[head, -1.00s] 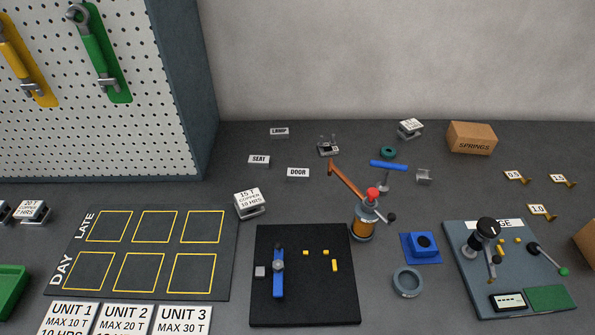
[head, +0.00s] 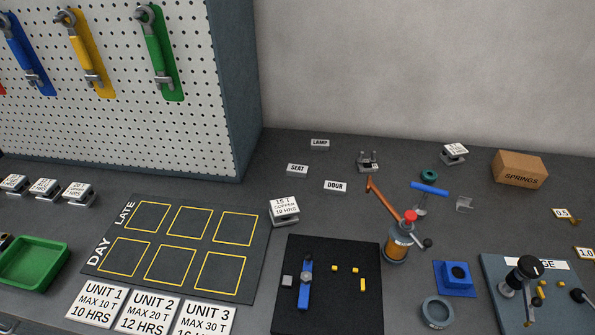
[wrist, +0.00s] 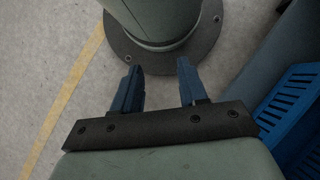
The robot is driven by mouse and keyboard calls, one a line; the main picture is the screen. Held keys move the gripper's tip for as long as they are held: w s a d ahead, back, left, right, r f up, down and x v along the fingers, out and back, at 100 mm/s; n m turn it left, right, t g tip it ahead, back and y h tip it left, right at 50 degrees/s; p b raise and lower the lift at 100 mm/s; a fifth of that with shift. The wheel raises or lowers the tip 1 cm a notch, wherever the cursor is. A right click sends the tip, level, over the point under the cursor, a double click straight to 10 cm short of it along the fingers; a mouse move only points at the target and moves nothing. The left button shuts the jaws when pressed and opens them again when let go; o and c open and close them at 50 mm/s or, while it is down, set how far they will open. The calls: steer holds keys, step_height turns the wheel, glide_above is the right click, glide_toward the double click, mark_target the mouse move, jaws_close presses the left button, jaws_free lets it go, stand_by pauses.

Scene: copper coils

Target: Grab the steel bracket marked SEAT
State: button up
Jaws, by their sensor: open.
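A small grey block or plate reading SEAT (head: 297,170) lies on the bench in the head view, left of centre near the back. Similar ones read LAMP (head: 320,143), behind it, and DOOR (head: 335,186), to its front right. I cannot tell whether the SEAT piece is itself a bracket or only a label. A grey metal bracket-like piece (head: 368,163) stands to its right, with no readable mark. My gripper (wrist: 161,88) shows only in the wrist view. Its two blue fingers are apart, with nothing between them, above the floor and away from the bench items.
The pegboard (head: 190,120) rises at left. The bench around SEAT is clear.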

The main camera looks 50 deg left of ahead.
steer(key=o, duration=0.4)
steer(key=shift+o, duration=0.2)
